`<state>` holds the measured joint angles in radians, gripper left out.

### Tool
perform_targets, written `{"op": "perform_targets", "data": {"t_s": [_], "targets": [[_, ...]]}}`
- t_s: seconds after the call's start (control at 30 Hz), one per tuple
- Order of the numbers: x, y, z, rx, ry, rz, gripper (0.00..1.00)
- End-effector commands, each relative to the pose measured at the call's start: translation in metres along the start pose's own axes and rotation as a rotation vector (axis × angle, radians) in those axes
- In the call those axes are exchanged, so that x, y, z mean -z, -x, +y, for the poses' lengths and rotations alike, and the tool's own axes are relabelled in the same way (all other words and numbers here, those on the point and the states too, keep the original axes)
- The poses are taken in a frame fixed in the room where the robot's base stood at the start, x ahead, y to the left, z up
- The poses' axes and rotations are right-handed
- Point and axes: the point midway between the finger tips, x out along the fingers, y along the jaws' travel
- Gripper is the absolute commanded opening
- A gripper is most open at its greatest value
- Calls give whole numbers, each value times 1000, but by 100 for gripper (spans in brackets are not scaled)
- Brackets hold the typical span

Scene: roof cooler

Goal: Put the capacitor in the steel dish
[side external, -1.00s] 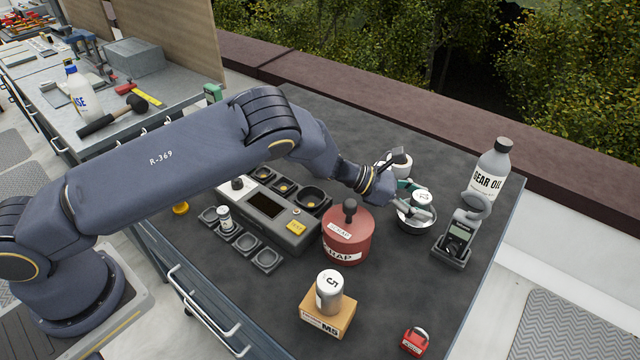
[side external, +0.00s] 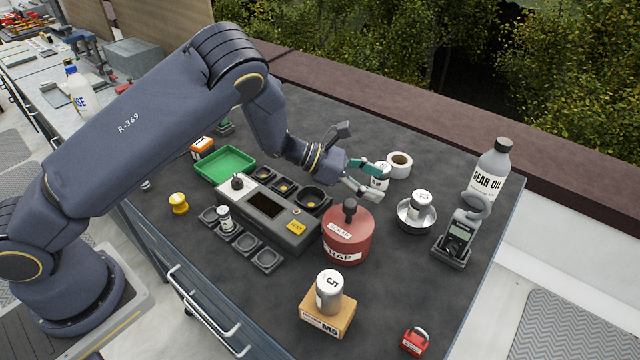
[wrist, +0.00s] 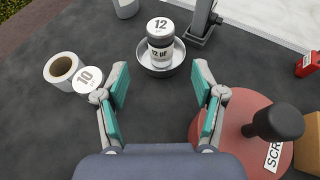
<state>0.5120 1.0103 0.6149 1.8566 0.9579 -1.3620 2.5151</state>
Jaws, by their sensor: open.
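The steel dish (side external: 404,223) is a small round metal bowl right of the red scrap pot. A silver capacitor (side external: 421,201) with a white label stands in it, rising above the rim. In the wrist view the capacitor (wrist: 160,50) is marked 12 and 12 uF, and the dish (wrist: 144,68) lies ahead of my fingers. My gripper (side external: 377,182) is open and empty, left of the dish and apart from it. The wrist view shows the gap between its teal pads (wrist: 161,82). Another capacitor marked 10 (wrist: 88,80) stands left of my fingers, partly hidden by them in the side view.
The red scrap pot (side external: 347,240) with a black knob stands close to my gripper. A tape roll (side external: 399,164), gear oil bottle (side external: 489,172) and meter (side external: 459,238) surround the dish. A capacitor marked 5 (side external: 329,290) stands on a box.

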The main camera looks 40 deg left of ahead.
Motion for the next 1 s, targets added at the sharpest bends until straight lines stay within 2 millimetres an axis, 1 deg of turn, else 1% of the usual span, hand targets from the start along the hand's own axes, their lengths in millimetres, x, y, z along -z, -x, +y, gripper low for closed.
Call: {"op": "perform_targets", "data": {"t_s": [0.07, 0.13, 0.17, 0.23, 0.27, 0.3, 0.33, 0.37, 0.4, 0.43, 0.47, 0.5, 0.57, 0.6, 0.67, 0.7, 0.77, 0.8, 0.87, 0.9, 1.0], "targets": [[-8, 8, 7, -35, 38, -7, 69], [-24, 19, 24, -117, 134, -21, 69], [-33, 27, 34, -167, 200, -32, 69], [-59, 53, 60, -310, 408, -77, 69], [-70, 68, 71, -377, 519, -106, 69], [-84, 91, 84, -466, 683, -155, 69], [-93, 109, 91, -529, 814, -197, 69], [-100, 128, 96, -588, 948, -241, 69], [-108, 154, 99, -657, 1127, -308, 69], [-112, 174, 99, -705, 1263, -360, 69], [-116, 192, 96, -746, 1398, -415, 69], [-119, 216, 89, -794, 1578, -490, 69], [-119, 250, 72, -854, 1846, -607, 69], [-118, 271, 56, -887, 2021, -685, 69], [-114, 299, 27, -927, 2277, -806, 69], [-110, 314, 4, -952, 2441, -885, 69], [-102, 334, -31, -988, 2665, -1000, 69], [-96, 345, -54, 997, -2761, 1060, 69], [-87, 356, -87, 912, -2585, 1026, 69], [-82, 362, -106, 870, -2483, 1006, 69], [-70, 372, -143, 804, -2292, 972, 69]]}}
